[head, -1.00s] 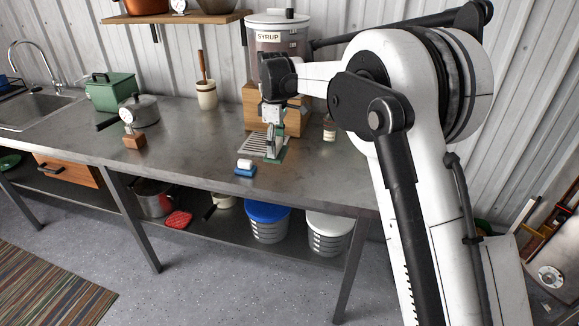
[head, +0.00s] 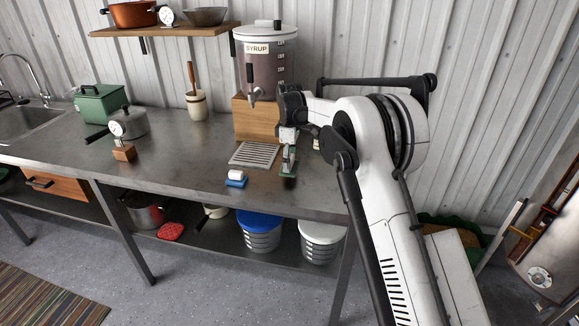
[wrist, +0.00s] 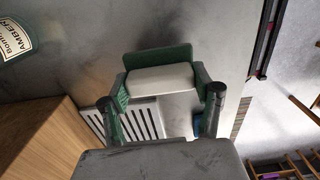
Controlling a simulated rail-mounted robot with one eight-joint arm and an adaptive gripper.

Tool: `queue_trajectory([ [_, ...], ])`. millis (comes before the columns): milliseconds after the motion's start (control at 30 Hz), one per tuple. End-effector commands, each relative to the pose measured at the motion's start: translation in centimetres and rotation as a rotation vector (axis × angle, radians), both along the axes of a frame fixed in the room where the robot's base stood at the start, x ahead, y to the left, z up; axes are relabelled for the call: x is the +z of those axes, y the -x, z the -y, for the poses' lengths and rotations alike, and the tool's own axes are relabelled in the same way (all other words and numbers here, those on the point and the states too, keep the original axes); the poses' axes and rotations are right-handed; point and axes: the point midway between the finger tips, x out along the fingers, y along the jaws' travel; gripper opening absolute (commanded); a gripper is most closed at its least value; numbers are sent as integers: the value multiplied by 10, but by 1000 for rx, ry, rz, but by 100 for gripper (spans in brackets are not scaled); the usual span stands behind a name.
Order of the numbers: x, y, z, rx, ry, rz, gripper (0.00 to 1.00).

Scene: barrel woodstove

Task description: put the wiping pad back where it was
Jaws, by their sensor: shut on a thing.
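My gripper (head: 289,155) is low over the steel counter, right of the slatted drip tray (head: 254,154). It is shut on a pad with a white block (wrist: 160,79) and a green base (wrist: 158,58); the fingers press the block from both sides. In the head view the green part is small and mostly covered by the fingers. A dark patch lies just below it; I cannot tell whether it touches the counter. A similar blue pad with a white top (head: 236,179) lies at the counter's front edge, left of my gripper. Its blue part also shows in the wrist view (wrist: 149,122).
The syrup dispenser (head: 265,60) stands on a wooden block (head: 256,118) behind the drip tray. A labelled bottle (wrist: 28,35) stands near it. The counter right of my gripper (head: 320,190) is clear.

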Motion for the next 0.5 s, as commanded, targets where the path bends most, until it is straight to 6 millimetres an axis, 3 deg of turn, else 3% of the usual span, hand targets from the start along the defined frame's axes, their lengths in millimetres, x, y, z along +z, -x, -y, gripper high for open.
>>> queue_trajectory([
  [200,-26,0,0,0,0,0,33],
  [500,-29,0,0,0,0,0,33],
])
